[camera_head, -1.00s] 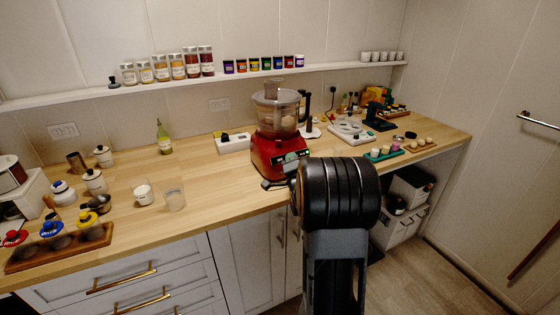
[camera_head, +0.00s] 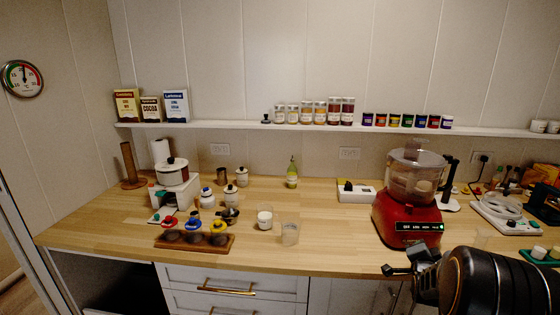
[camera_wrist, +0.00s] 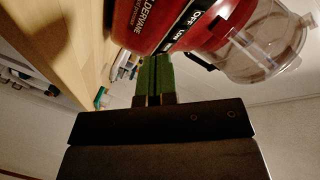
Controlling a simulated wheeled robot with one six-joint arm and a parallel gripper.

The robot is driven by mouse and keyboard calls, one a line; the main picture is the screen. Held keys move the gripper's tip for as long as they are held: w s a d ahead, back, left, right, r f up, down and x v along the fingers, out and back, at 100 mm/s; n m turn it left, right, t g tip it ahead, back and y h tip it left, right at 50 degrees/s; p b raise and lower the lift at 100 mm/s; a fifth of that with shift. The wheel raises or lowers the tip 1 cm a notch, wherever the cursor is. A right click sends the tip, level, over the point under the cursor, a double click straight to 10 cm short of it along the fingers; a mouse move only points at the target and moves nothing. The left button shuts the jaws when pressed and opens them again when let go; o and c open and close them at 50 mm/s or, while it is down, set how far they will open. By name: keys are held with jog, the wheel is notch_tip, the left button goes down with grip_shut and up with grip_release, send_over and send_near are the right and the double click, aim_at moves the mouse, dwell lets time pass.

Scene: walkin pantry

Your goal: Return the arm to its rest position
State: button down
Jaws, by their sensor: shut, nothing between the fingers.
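My arm shows as a thick black ridged link at the lower right of the head view. My gripper (camera_head: 408,265) is a small dark shape at its left end, just in front of the red food processor (camera_head: 405,222) near the counter's front edge. In the wrist view my gripper (camera_wrist: 153,78) shows two green-tinted fingers side by side, closed together and empty. The red food processor (camera_wrist: 165,22) is close by beyond the fingers in that view, apparently tilted by the camera's roll. Whether the fingers touch it I cannot tell.
A shelf (camera_head: 240,124) with jars and boxes runs above. A white appliance (camera_head: 505,215) stands right.

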jog(key=s+a+f+n+g+y, duration=0.5)
jog(key=s+a+n+g, duration=0.35)
jog(key=s+a, duration=0.3)
jog(key=s+a+r+n+g+y+p, duration=0.1)
jog(key=s+a+r+n, duration=0.2)
jog(key=a, duration=0.5)
jog(key=s+a+r+n+g+y+p, duration=0.1)
jog(key=s+a+r+n, duration=0.3)
jog(key=s+a, duration=0.4)
jog(key=shift+r+p, duration=0.35)
jog(key=shift+r, duration=0.5)
jog(key=shift+a+g, duration=0.1)
jog(key=shift+g, duration=0.15)
